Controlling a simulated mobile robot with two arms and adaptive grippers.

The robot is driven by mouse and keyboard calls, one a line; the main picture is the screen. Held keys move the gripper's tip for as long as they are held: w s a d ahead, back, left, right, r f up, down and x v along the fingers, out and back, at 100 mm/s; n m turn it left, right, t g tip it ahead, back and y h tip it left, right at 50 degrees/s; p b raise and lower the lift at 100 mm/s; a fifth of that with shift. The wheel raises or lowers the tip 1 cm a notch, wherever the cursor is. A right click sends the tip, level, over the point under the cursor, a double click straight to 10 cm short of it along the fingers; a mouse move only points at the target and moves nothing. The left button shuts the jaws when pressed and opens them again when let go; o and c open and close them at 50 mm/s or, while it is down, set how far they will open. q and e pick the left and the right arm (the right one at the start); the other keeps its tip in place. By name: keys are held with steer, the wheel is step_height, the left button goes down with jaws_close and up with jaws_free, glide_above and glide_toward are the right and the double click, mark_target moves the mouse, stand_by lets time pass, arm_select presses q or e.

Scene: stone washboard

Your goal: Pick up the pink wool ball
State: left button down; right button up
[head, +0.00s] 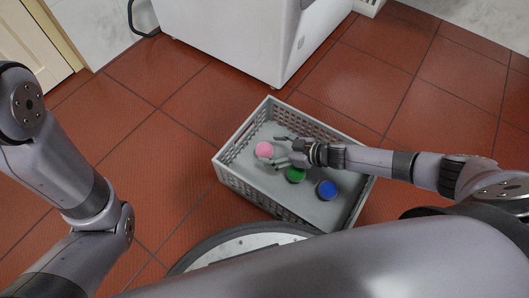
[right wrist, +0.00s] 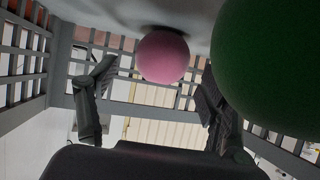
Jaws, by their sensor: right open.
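The pink wool ball (head: 264,149) lies on the floor of a grey crate, near its left part. In the right wrist view the pink ball (right wrist: 163,57) shows ahead, between my two fingers and apart from them. My right gripper (head: 272,151) reaches into the crate from the right, open, with its fingertips close to the pink ball. In the right wrist view the right gripper (right wrist: 150,90) is empty. My left arm is at the left of the head view, but its gripper is out of the picture.
The grey crate (head: 232,179) has slatted walls around the balls. A green ball (head: 296,175) lies beside my right gripper and looms large in the right wrist view (right wrist: 275,65). A blue ball (head: 327,189) lies farther right. A white appliance (head: 235,35) stands behind the crate.

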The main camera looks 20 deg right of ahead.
mark_target(271, 150)
steer(key=b+x, duration=0.2)
steer(key=x, duration=0.2)
steer(key=shift+s+f+b, duration=0.15)
steer(key=shift+f+b, duration=0.05)
steer(key=shift+b, duration=0.1)
steer(key=shift+r, duration=0.1)
steer(key=shift+c, duration=0.2)
steer(key=c, duration=1.1)
